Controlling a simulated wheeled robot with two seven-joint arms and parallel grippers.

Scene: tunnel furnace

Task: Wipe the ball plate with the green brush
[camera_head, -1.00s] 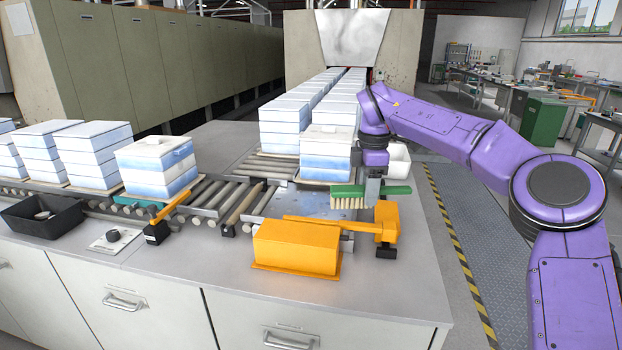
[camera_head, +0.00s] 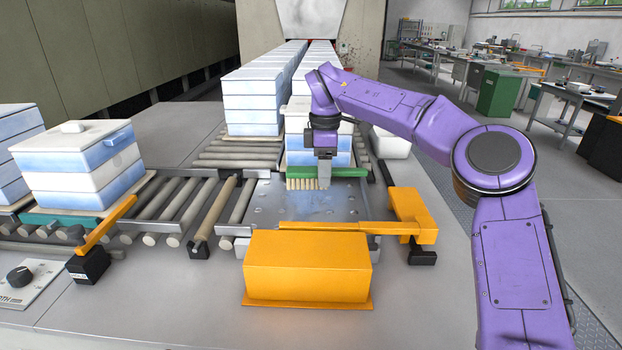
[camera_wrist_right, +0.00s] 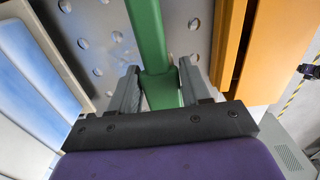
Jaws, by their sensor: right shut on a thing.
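The ball plate (camera_head: 285,207) is a grey metal plate with ball studs between the roller tracks; bluish-white smudges mark its surface. My right gripper (camera_head: 325,180) is shut on the green brush (camera_head: 350,172), which has pale bristles pointing down at the plate's back part. I cannot tell whether the bristles touch the plate. In the right wrist view, the brush (camera_wrist_right: 147,35) lies between the two fingers, above the studded plate (camera_wrist_right: 95,45). My left gripper is not in view.
An orange box (camera_head: 308,268) stands in front of the plate, and an orange stop arm (camera_head: 410,212) borders its right side. Stacked white-blue boxes (camera_head: 297,115) stand close behind it. A roller track (camera_head: 180,200) runs left.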

